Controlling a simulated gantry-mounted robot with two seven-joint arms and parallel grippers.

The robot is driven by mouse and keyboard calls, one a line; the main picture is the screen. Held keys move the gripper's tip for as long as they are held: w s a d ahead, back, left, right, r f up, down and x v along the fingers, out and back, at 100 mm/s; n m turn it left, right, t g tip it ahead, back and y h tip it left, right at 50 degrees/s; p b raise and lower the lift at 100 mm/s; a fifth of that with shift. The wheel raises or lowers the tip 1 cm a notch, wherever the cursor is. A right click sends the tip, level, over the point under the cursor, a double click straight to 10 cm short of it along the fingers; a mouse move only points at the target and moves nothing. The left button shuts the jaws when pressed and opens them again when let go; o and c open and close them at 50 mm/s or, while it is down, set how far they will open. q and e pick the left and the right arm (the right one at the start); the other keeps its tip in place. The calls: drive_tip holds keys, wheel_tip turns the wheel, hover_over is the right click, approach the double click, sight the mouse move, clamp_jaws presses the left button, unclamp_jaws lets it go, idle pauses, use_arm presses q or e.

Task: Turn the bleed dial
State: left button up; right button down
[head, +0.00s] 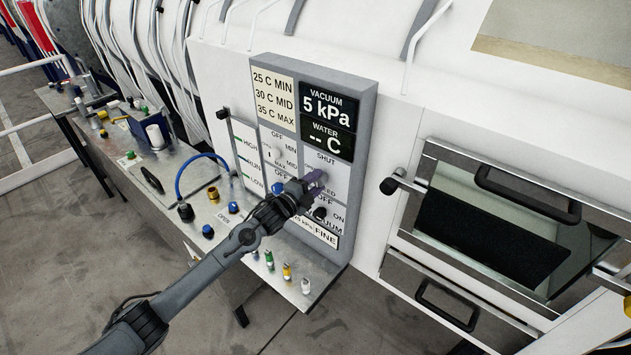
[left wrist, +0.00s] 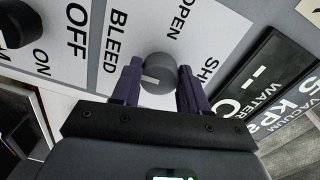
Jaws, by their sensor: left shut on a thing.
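The bleed dial (left wrist: 158,70) is a round dark grey knob with a short white mark, on a white panel lettered OPEN, SHUT and BLEED. The white mark lies on the left part of the knob in the left wrist view. My left gripper (head: 314,182) reaches the panel from the lower left. Its purple fingers stand on either side of the dial in the left wrist view (left wrist: 160,84) and are shut on it. In the head view the fingers hide most of the dial and part of its lettering.
The control panel (head: 364,130) reads vacuum 5 kPa and a blank water temperature. A black vacuum switch (head: 320,213) sits just below the dial, and a light knob (head: 275,155) to its left. A steel shelf (head: 325,272) with small coloured fittings lies below. A drawer with a black handle (head: 525,195) is at right.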

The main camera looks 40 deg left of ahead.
use_arm(q)
drive_tip(key=shift+n, duration=1.2)
drive_tip(key=shift+p, duration=0.3)
drive_tip(key=o, duration=1.1)
drive_tip(key=shift+s, duration=0.5)
drive_tip(key=shift+s+r+b, duration=0.15)
drive_tip(key=shift+s+b, duration=0.7)
drive_tip(key=shift+s, duration=4.05)
drive_tip(key=shift+a, duration=0.1)
